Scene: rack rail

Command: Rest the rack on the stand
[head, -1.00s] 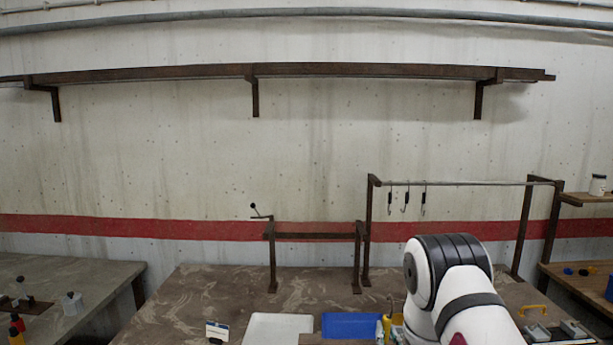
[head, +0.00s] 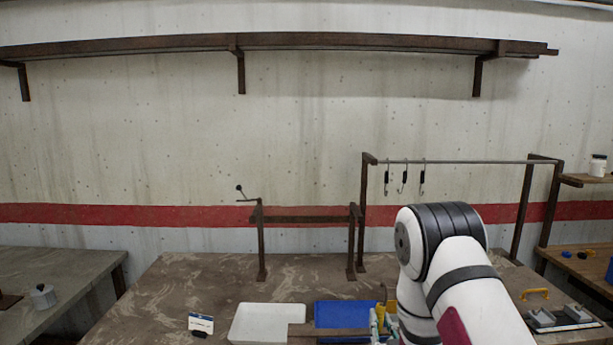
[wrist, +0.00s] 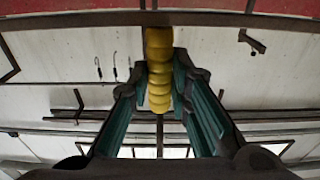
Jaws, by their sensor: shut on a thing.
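My gripper (wrist: 160,85) has teal fingers closed on a yellow ribbed grip (wrist: 159,45) in the wrist view. The grip meets a dark bar (wrist: 80,20) across the top of that view, apparently the held rack. In the head view the teal fingers (head: 380,322) and a bit of yellow show beside my arm, low and right of centre. A brown bar (head: 335,332) shows there in front of the bins; most of the rack is hidden or out of frame. A dark two-post frame with a crossbar, apparently the stand (head: 305,219), is upright at the bench's back, beyond my gripper.
A white tray (head: 258,322) and a blue bin (head: 340,314) sit on the bench (head: 190,285). A small card (head: 201,323) stands left of them. A rail (head: 470,161) with hooks rises behind my arm.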

